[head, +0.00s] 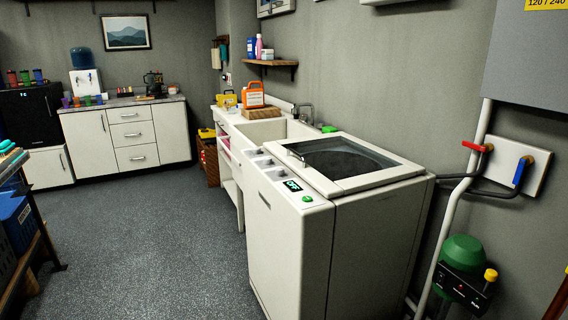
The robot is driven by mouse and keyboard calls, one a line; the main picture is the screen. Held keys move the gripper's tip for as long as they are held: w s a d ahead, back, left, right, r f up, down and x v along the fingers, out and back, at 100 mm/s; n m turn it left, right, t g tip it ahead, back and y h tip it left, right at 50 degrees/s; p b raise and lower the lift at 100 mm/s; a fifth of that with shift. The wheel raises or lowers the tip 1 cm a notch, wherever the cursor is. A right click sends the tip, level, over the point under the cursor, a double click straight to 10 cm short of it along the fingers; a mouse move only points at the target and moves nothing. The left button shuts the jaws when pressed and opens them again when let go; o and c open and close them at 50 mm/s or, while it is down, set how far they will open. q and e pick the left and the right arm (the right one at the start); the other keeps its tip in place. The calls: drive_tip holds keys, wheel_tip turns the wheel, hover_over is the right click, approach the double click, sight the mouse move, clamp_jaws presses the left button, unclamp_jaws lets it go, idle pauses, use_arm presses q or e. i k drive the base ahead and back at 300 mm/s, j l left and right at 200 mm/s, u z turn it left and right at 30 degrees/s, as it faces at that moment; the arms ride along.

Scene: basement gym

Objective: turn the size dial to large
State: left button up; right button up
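A white top-loading washing machine (335,220) stands right of centre, with its glass lid (345,160) down. Its control panel runs along the top edge on the left side. Several small grey dials (265,162) sit along the far part of the panel, then a small lit display (292,185) and a green button (307,199). The labels are too small to read, so I cannot tell which dial sets the size or where it points. Neither of my grippers is in view.
Open grey floor (165,255) lies left of the washer. A sink counter (262,130) adjoins its far side. A shelf with blue crates (18,222) stands at the left edge. Pipes with red and blue valves (520,170) and a green pump (462,254) are on the right.

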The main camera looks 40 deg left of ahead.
sight(279, 172)
drive_tip(key=i+j, duration=0.1)
drive_tip(key=j, duration=0.3)
drive_tip(key=i+j, duration=0.1)
drive_tip(key=j, duration=0.25)
drive_tip(key=i+j+z, duration=0.1)
drive_tip(key=j, duration=0.3)
drive_tip(key=i+j, duration=0.1)
drive_tip(key=j, duration=0.25)
